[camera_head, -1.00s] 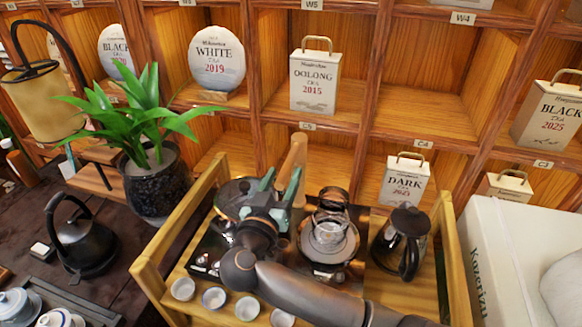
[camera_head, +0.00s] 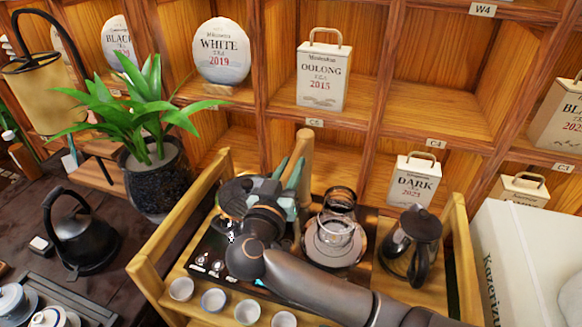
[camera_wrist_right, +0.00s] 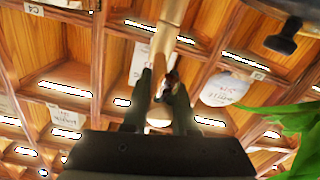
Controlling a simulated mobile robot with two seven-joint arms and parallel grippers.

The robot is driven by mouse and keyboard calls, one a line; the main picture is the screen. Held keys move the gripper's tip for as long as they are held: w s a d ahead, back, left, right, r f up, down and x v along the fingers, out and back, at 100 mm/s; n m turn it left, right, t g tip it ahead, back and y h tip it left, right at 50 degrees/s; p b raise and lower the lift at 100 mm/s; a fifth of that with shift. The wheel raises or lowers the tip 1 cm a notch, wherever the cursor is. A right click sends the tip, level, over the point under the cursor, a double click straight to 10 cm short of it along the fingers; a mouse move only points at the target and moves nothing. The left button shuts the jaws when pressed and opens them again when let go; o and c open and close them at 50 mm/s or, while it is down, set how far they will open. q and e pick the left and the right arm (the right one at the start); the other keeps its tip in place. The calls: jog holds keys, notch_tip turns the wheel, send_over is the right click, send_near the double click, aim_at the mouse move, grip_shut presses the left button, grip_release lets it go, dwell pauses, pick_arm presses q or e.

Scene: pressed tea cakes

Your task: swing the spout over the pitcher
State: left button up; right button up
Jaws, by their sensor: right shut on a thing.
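My right gripper (camera_head: 287,176) is shut on a pale wooden handle (camera_head: 302,150) above the tea tray. The handle also shows between the fingers in the right wrist view (camera_wrist_right: 170,30). The pot the handle seems to belong to is mostly hidden behind my gripper and arm, and I cannot make out its spout. A clear glass vessel (camera_head: 338,228), apparently the pitcher, stands on a round silvery base just right of my gripper. My left gripper is not in view.
Several small cups (camera_head: 213,299) line the front of the wooden stand. A dark-lidded glass pot (camera_head: 411,243) stands to the right. A raised wooden side rail (camera_head: 180,235) is on the left. A potted plant (camera_head: 155,180), black kettle (camera_head: 82,232) and white box (camera_head: 520,255) lie outside.

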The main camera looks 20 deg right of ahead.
grip_shut()
dwell(0.9)
